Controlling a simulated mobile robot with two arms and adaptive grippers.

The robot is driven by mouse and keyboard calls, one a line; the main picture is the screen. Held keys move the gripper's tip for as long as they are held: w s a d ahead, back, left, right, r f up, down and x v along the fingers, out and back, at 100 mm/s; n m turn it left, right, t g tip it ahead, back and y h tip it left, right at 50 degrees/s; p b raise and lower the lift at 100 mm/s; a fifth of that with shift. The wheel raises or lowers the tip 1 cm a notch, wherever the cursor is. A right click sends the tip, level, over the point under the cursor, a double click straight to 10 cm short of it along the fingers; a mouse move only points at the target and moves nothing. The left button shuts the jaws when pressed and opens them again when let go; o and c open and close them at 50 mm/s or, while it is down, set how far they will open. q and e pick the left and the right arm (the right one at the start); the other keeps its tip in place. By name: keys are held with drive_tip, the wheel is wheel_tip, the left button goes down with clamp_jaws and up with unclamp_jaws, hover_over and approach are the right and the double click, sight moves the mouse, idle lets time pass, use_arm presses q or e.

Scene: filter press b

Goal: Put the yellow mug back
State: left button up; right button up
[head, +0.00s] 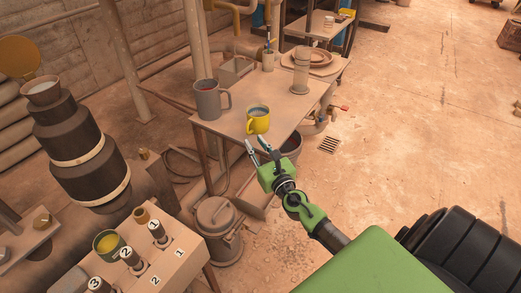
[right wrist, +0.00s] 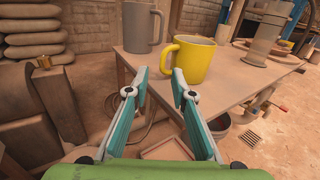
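The yellow mug (head: 258,120) stands upright near the front edge of the wooden table (head: 284,104), with a greyish content inside. In the right wrist view the yellow mug (right wrist: 193,60) shows its handle on the left. My right gripper (head: 257,149) is just in front of the table edge, a little nearer than the mug. In the right wrist view the right gripper (right wrist: 157,80) has its teal fingers apart, with nothing between them. The mug is beyond the fingertips, slightly right. My left gripper is not in view.
A larger grey mug (head: 209,99) stands left of the yellow mug. A glass cylinder (head: 301,70), plates (head: 318,58) and a pencil cup (head: 268,60) stand farther back. A numbered wooden block (head: 150,255) is at the lower left.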

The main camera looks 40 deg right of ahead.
drive_tip(key=s+f+m+g+h, duration=0.2)
drive_tip(key=s+m+g, duration=0.1)
drive_tip(key=s+m, duration=0.65)
drive_tip(key=s+f+m+g+h, duration=0.2)
drive_tip(key=s+m+g, duration=0.3)
drive_tip(key=m, duration=0.8)
drive_tip(key=s+a+f+m+g+y, duration=0.3)
drive_tip(key=s+a+m, duration=0.2)
drive_tip(key=s+a, duration=0.4)
drive_tip(key=s+a+f+m+g+y, duration=0.2)
drive_tip(key=s+a+m+g+y, duration=0.1)
drive_tip(key=s+a, duration=0.6)
drive_tip(key=shift+s+f+m+y, duration=0.4)
drive_tip(key=shift+s+m+y, duration=0.25)
drive_tip(key=shift+m, duration=0.3)
drive_tip(key=shift+w, duration=0.1)
drive_tip(key=shift+w+a, duration=0.1)
